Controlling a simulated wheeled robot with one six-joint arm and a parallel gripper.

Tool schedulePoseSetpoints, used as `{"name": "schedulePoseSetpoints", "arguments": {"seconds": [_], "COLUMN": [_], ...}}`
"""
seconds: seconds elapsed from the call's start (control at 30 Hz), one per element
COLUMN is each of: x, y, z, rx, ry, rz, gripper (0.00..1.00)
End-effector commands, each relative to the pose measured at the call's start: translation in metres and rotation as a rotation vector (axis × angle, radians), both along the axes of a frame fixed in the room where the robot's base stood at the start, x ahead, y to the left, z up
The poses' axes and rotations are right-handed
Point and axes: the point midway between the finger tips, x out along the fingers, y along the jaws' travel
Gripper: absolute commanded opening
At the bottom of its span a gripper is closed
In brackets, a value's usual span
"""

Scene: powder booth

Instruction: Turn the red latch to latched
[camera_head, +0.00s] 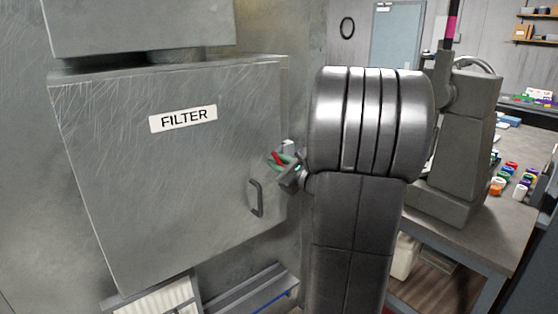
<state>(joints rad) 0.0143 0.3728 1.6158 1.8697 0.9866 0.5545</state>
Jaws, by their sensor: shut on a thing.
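The red latch (277,158) shows as a small red piece at the right edge of the grey filter box door (165,200). My gripper (282,162) is at the latch, with its fingers on it, and looks shut on it. The fingers and my arm hide part of the latch, so its exact angle is hard to tell. The door carries a "FILTER" label (183,119) and a dark handle (256,198), which stands apart from my gripper, below and left of it. The door looks closed.
My large arm link fills the middle right. A workbench (490,236) with several coloured-lid jars (512,178) stands at the right. A white pleated filter (160,300) lies below the box. A blue-grey door (397,35) is at the back.

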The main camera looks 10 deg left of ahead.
Motion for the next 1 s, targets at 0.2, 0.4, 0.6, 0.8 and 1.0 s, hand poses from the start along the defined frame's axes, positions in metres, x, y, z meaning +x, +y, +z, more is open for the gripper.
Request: {"name": "schedulePoseSetpoints", "arguments": {"seconds": [0.2,0.4,0.6,0.8,1.0], "x": [-0.0002,0.0000,-0.0003,-0.0003,-0.0002], "y": [-0.0001,-0.0001,-0.0001,-0.0002,-0.0001], "z": [0.0015,0.0013,0.0007,-0.0002,-0.0009], "rx": [0.119,0.212,0.275,0.309,0.321], "ry": [0.157,0.275,0.356,0.400,0.415], "rz": [0.000,0.000,0.000,0.000,0.000], "gripper": [0.00,0.00,0.00,0.00,0.00]}}
